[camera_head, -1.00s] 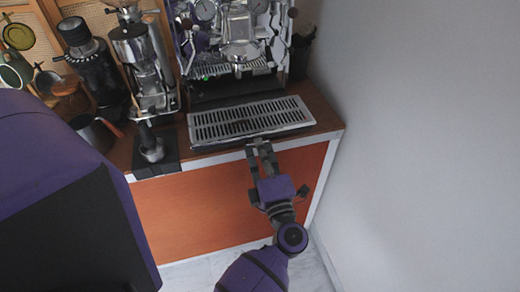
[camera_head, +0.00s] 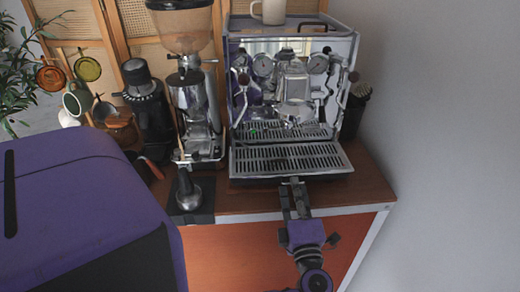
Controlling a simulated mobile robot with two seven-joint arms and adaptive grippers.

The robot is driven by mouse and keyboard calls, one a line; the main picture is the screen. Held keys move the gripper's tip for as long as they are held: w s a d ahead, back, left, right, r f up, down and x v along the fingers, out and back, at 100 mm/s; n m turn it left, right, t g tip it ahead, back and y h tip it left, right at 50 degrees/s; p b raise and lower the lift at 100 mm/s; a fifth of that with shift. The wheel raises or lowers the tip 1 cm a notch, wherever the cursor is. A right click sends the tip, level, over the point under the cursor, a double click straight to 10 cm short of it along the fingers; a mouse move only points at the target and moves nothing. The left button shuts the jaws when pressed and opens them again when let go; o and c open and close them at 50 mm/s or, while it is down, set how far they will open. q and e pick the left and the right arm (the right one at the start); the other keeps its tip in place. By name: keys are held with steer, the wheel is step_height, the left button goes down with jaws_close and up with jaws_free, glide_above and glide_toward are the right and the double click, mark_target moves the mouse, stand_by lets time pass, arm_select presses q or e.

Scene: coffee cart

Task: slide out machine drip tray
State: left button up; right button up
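The machine drip tray (camera_head: 291,159) is a wide silver slotted grate on a dark base. It lies flat at the foot of the chrome espresso machine (camera_head: 292,84), its front edge towards me near the counter's front. The fingertips are at or just under the edge. I cannot tell whether they touch or grip it.
A coffee grinder (camera_head: 194,110) stands left of the machine, with a tamper on a black mat (camera_head: 203,213) in front. A white mug (camera_head: 270,11) sits on the machine. A grey wall (camera_head: 450,150) closes the right side. The space before the counter is open.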

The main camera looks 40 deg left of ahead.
arm_select(q)
steer(key=s+d+f+m+t+h+p, duration=0.1)
steer(key=s+d+f+m+t+h, duration=0.25)
steer(key=d+m+h, duration=0.45)
steer(key=s+d+f+m+t+h, duration=0.2)
steer(key=s+d+f+m+h, duration=0.3)
steer(key=m, duration=0.6)
steer(key=s+f+m+g+h+p, duration=0.2)
steer(key=s+f+m+g, duration=0.6)
steer(key=s+f, duration=0.7)
steer(key=s+g+h, duration=0.1)
steer(key=s, duration=0.2)
steer(key=shift+m+p, duration=0.3)
steer(key=shift+m, duration=0.1)
arm_select(e)
steer(key=w+r+t, duration=0.1)
steer(key=w+r, duration=0.3)
steer(key=r, duration=0.1)
steer(key=shift+d+r, duration=0.2)
steer(key=shift+r, duration=0.1)
